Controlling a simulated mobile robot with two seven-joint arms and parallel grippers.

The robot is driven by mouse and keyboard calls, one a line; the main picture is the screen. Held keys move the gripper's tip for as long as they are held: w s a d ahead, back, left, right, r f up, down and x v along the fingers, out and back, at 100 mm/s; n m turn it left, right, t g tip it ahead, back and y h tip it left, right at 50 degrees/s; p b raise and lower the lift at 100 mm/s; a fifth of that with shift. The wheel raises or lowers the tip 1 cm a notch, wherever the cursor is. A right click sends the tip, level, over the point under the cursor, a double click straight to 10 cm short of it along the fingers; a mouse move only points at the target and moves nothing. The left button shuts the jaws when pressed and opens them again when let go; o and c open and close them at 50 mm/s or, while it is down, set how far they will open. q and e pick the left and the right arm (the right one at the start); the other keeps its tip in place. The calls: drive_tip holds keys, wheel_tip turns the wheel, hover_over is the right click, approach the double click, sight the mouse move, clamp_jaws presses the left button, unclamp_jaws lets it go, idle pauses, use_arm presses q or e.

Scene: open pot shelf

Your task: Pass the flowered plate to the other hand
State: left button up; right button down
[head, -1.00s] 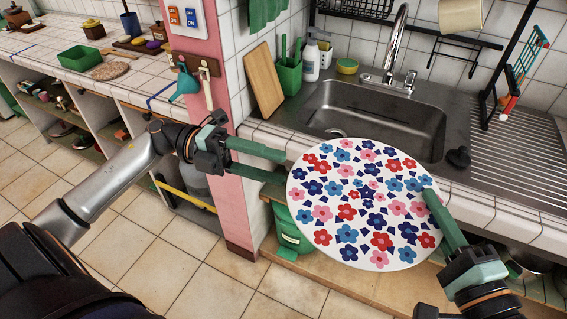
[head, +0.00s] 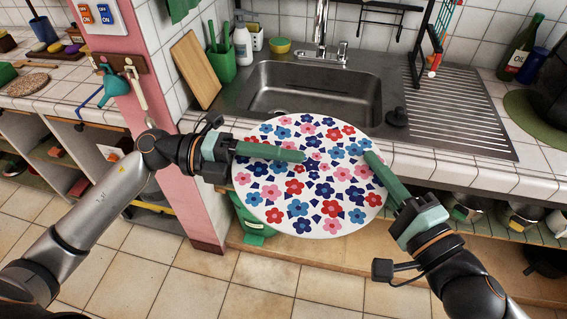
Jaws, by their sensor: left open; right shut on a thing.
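The flowered plate (head: 311,190) is a white disc with red, pink and blue flowers, held in the air in front of the sink counter. My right gripper (head: 371,157) is shut on its right edge, with one green finger showing over the face. My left gripper (head: 301,156) is open at the plate's upper left. One of its fingers lies across the plate's face in the picture. Its other finger is hidden, seemingly behind the plate. I cannot tell whether the left finger touches the plate.
Behind the plate are the steel sink (head: 315,95) and its tap (head: 320,35). A wooden board (head: 195,70) and a green caddy (head: 221,62) stand to the left, by the pink pillar (head: 150,110). Pots (head: 467,207) stand on the shelf below right. Tiled floor is free in front.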

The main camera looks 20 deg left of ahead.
drive_tip(key=shift+r, duration=0.1)
use_arm(q)
clamp_jaws()
idle(0.4)
idle(0.9)
drive_tip(key=shift+r, duration=0.1)
use_arm(e)
drive_tip(key=c, duration=0.9)
unclamp_jaws()
drive_tip(key=shift+c, duration=0.2)
drive_tip(key=shift+d, duration=0.1)
